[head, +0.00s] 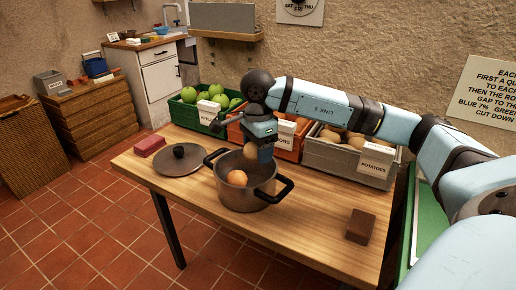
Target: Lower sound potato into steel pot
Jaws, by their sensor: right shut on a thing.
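The steel pot (243,200) stands on the wooden table with its lid off and its two dark handles out to the sides. My right gripper (256,152) points down over the back part of the pot's opening. It is shut on a tan potato (250,151), which is partly hidden by the gripper. The potato is at about the height of the rim in the picture; its exact height above the pot is hard to tell. A round orange-brown item (237,178) shows inside the pot, in front of the held potato. My left gripper is out of view.
The pot lid (181,158) lies left of the pot, near a red block (149,146). Behind stand a green apple crate (184,115), an orange crate (290,153) and a grey potato crate (345,168).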

